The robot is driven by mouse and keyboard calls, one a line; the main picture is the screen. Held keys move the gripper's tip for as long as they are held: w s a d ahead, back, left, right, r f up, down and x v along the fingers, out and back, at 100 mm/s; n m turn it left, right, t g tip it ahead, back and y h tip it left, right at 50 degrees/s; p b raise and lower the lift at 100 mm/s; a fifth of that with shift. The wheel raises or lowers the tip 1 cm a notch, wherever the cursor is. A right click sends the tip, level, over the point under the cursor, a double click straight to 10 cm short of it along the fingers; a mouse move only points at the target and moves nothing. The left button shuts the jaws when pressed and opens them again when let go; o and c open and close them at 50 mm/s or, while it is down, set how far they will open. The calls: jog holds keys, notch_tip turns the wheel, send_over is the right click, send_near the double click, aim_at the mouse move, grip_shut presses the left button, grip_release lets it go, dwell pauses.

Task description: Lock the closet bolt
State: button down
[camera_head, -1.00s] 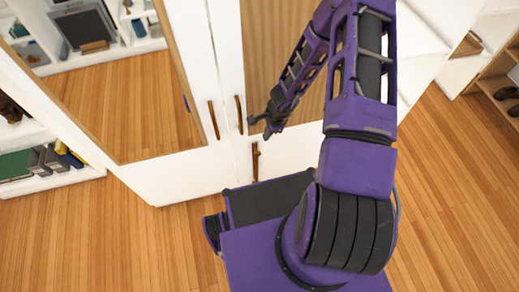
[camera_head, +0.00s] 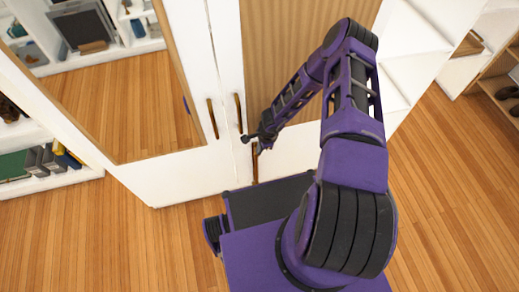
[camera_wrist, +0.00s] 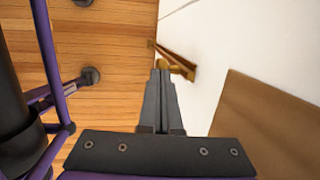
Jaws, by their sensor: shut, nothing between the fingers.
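The closet bolt is a narrow brass-brown strip low on the white closet front, below the door handles. In the head view its lower part (camera_head: 254,168) shows just under my gripper (camera_head: 258,146), which partly hides its top. In the wrist view the bolt (camera_wrist: 179,62) runs slantwise along the white door. A rounded brass knob (camera_wrist: 162,63) lies right at my gripper's fingertips (camera_wrist: 160,72). The fingers are shut together with nothing between them. I cannot tell whether they touch the knob.
Two upright brown handles, left (camera_head: 212,118) and right (camera_head: 238,112), are on the doors above the bolt. The left door carries a large mirror (camera_head: 135,105). White shelves (camera_head: 420,45) stand at the right. The wooden floor (camera_head: 445,190) is clear at the right.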

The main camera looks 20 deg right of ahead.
jog(key=b+x, duration=0.2)
jog(key=x, duration=0.1)
jog(key=b+x, duration=0.1)
jog(key=shift+s+d+f+b, duration=0.3)
jog(key=shift+s+f+b, duration=0.05)
jog(key=shift+b, duration=0.05)
jog(key=p+v, duration=0.4)
jog(key=v, duration=1)
jog(key=shift+r, duration=0.15)
dwell(0.3)
